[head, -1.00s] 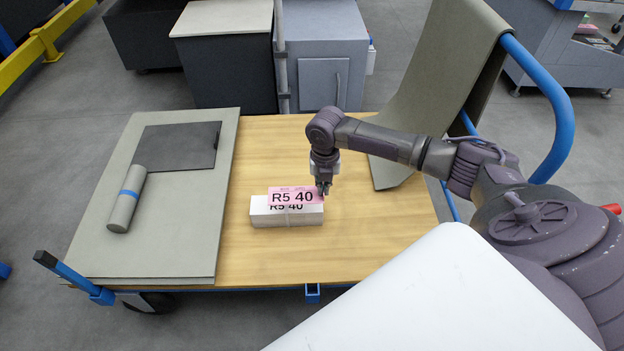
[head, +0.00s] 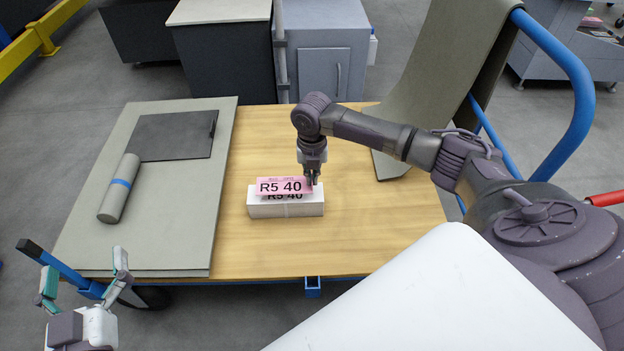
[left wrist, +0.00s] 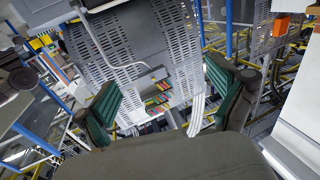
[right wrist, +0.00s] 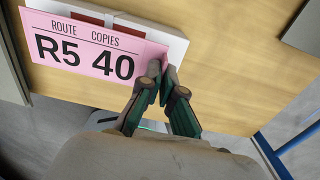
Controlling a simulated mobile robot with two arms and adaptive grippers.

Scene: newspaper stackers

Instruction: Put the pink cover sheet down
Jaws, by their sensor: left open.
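The pink cover sheet (head: 284,186), printed "R5 40", is over the white bundle (head: 286,210) on the wooden deck. It looks tilted, and its lower edge overlaps the bundle's own "R5 40" print in the head view. Whether it touches the bundle I cannot tell. My right gripper (head: 312,181) is shut on the sheet's right end. The right wrist view shows the sheet (right wrist: 92,48) pinched at its edge between the fingertips (right wrist: 163,77), with the bundle (right wrist: 165,35) behind. My left gripper (head: 84,268) is open and empty at the lower left, off the cart's front edge.
A large grey sheet leans by the blue handle (head: 578,70). The deck (head: 368,240) right of the bundle is clear.

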